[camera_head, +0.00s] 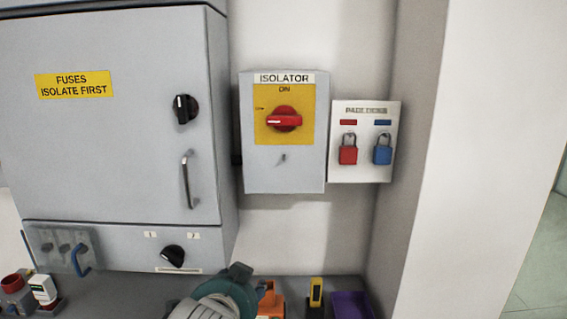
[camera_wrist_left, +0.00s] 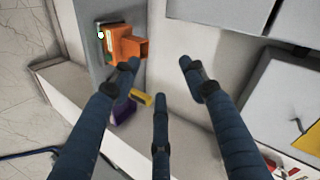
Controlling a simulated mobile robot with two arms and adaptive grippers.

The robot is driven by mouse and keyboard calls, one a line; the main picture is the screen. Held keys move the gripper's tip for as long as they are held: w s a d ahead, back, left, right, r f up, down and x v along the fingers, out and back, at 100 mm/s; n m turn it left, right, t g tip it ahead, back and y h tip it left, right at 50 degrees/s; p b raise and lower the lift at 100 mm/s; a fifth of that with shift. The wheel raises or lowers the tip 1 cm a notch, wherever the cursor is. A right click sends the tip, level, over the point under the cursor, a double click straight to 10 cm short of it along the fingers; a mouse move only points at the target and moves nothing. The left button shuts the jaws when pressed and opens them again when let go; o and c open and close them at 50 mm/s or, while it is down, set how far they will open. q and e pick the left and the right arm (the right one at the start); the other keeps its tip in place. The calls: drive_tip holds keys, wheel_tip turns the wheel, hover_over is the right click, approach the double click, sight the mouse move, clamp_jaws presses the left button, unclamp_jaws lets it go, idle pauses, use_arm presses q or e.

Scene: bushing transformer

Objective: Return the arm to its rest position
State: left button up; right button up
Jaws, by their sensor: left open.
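My left gripper (camera_wrist_left: 160,78) shows in the left wrist view with its dark blue fingers spread apart. Nothing is between them. A shelf with several objects lies beyond the fingers, apart from them. In the head view, a grey and teal rounded part (camera_head: 222,296), which looks like part of my left arm, rises at the bottom edge in front of the shelf. The fingers cannot be made out there. My right gripper is in neither view.
A grey cabinet (camera_head: 120,150), an isolator box (camera_head: 258,170) with a red handle, and a padlock board (camera_head: 360,172) are on the wall. An orange object (camera_head: 271,301), a yellow device (camera_head: 316,291) and a purple tray (camera_head: 352,305) sit on the shelf. A wall corner stands right.

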use_arm(q)
drive_tip(key=s+a+f+n+g, duration=0.2)
drive_tip(key=s+a+f, duration=0.1)
drive_tip(key=s+f, duration=0.4)
drive_tip(key=s+a+f+n+g, duration=0.2)
drive_tip(key=s+a+f, duration=0.15)
drive_tip(key=f, duration=0.65)
drive_tip(key=s+a+f+n+g, duration=0.25)
drive_tip(key=s+f, duration=0.25)
drive_tip(key=s, duration=0.5)
drive_tip(key=s+a+f+n+g, duration=0.25)
drive_tip(key=s+f, duration=0.35)
drive_tip(key=s, duration=0.4)
drive_tip(key=s+a+f+x, duration=0.1)
drive_tip(key=s+x, duration=0.1)
drive_tip(key=x, duration=1)
drive_tip(key=s+a+x, duration=0.1)
drive_tip(key=s+x, duration=0.2)
drive_tip(key=x, duration=0.9)
drive_tip(key=s+a+f+g, duration=0.1)
drive_tip(key=s+a+f, duration=0.2)
drive_tip(key=s+f, duration=1.5)
drive_tip(key=shift+s+y, duration=0.25)
drive_tip(key=shift+y, duration=0.15)
drive_tip(key=shift+a+f, duration=0.1)
drive_tip(key=shift+a, duration=0.05)
